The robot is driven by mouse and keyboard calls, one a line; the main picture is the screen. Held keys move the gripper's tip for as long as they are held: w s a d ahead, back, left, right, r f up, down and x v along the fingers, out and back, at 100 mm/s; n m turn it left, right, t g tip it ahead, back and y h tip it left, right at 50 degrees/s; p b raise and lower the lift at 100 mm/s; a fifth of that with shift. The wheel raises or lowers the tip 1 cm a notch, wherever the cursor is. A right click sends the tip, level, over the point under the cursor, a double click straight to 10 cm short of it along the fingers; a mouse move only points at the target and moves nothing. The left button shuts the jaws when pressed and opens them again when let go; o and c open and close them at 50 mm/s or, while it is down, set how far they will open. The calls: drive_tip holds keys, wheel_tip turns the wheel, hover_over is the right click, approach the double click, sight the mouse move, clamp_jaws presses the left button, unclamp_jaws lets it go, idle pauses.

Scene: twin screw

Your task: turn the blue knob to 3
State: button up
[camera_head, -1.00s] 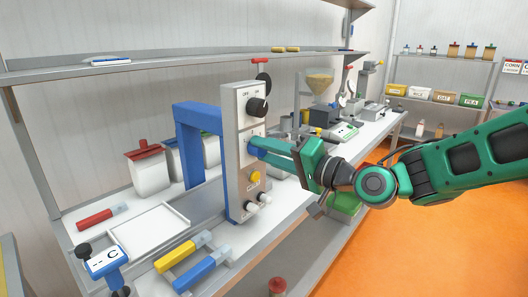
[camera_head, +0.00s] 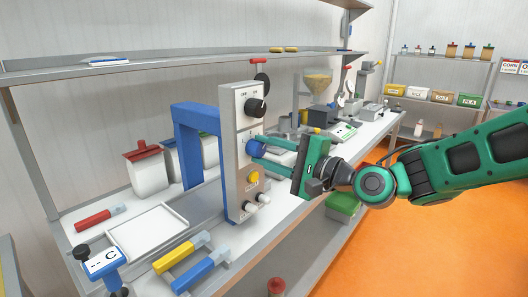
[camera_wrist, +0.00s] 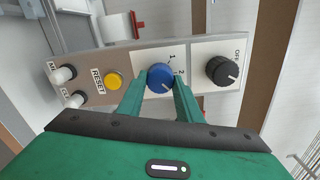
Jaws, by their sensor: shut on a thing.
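The blue knob (camera_head: 256,147) sits on the pale upright panel (camera_head: 228,153), below a black knob (camera_head: 255,108) and above a yellow button. My gripper (camera_wrist: 160,84) is shut on the blue knob (camera_wrist: 158,76), one green finger on each side. In the wrist view the labels 1 and 2 show beside the knob. A pale pointer line on the knob slants toward the lower right, past the 2. No label 3 is visible; the right finger covers that part of the dial.
A yellow RESET button (camera_wrist: 113,80) and two white knobs sit further along the panel. A blue frame (camera_head: 190,140) stands behind it. A white tray (camera_head: 147,228) and coloured-handled tools lie on the bench at left. Open floor lies at right.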

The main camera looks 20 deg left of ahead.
drive_tip(key=shift+w+d+f, duration=0.1)
drive_tip(key=shift+w+d, duration=0.05)
drive_tip(key=shift+w, duration=0.1)
drive_tip(key=o, duration=1)
drive_tip(key=shift+o, duration=0.2)
drive_tip(key=shift+s, duration=0.1)
drive_tip(key=v, duration=1)
drive_tip(key=shift+d, duration=0.3)
drive_tip(key=shift+s, duration=0.1)
